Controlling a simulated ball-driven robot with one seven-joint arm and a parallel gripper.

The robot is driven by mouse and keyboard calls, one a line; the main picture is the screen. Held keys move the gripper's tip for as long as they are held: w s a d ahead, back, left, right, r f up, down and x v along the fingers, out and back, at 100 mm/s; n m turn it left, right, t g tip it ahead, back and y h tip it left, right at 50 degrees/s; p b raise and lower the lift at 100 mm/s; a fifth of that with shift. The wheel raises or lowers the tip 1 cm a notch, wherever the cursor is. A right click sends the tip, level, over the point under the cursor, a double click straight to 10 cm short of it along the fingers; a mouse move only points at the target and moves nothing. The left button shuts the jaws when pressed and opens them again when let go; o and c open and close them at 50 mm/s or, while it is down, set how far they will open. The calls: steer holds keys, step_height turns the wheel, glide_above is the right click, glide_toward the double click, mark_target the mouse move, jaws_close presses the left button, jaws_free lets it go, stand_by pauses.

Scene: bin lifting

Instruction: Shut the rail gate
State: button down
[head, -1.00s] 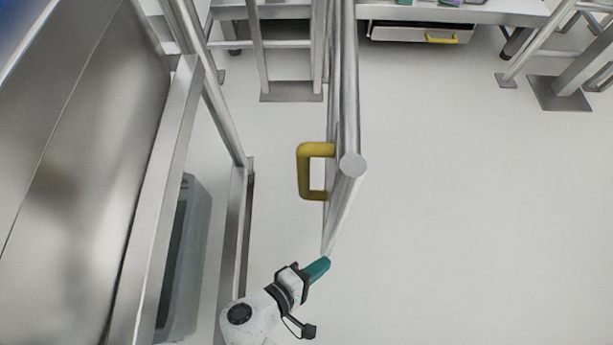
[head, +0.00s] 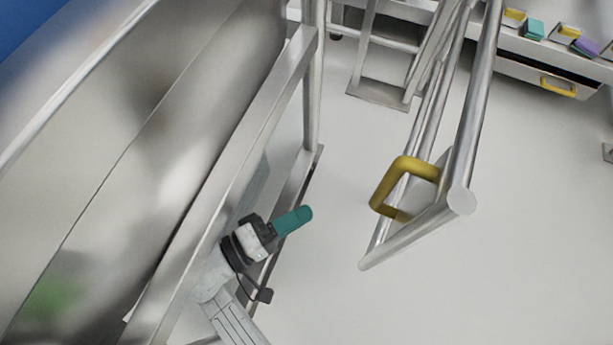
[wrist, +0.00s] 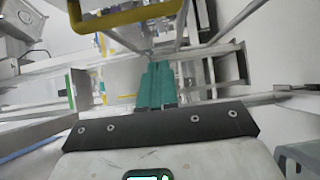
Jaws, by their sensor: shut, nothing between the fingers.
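The rail gate (head: 471,110) is a set of grey metal tubes standing open, swung out over the floor, with its free end toward me. Its yellow handle (head: 384,187) is on the gate's left side near that end. My gripper (head: 306,213), with teal fingers, is shut and empty. It is left of the handle and apart from it, beside the fixed metal frame. In the wrist view the teal fingers (wrist: 156,84) are together, and the yellow handle (wrist: 130,17) crosses the top, above and left of the fingertips.
A large metal machine (head: 130,130) and its frame fill the left. At the back right, a bench (head: 520,45) holds small coloured items above a drawer with a yellow handle (head: 558,86). The floor (head: 520,230) right of the gate is clear.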

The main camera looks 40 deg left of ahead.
steer(key=w+d+b, duration=0.2)
steer(key=w+d, duration=0.4)
steer(key=w, duration=0.3)
steer(key=shift+d+b, duration=0.35)
steer(key=shift+b, duration=0.05)
steer(key=shift+d, duration=0.1)
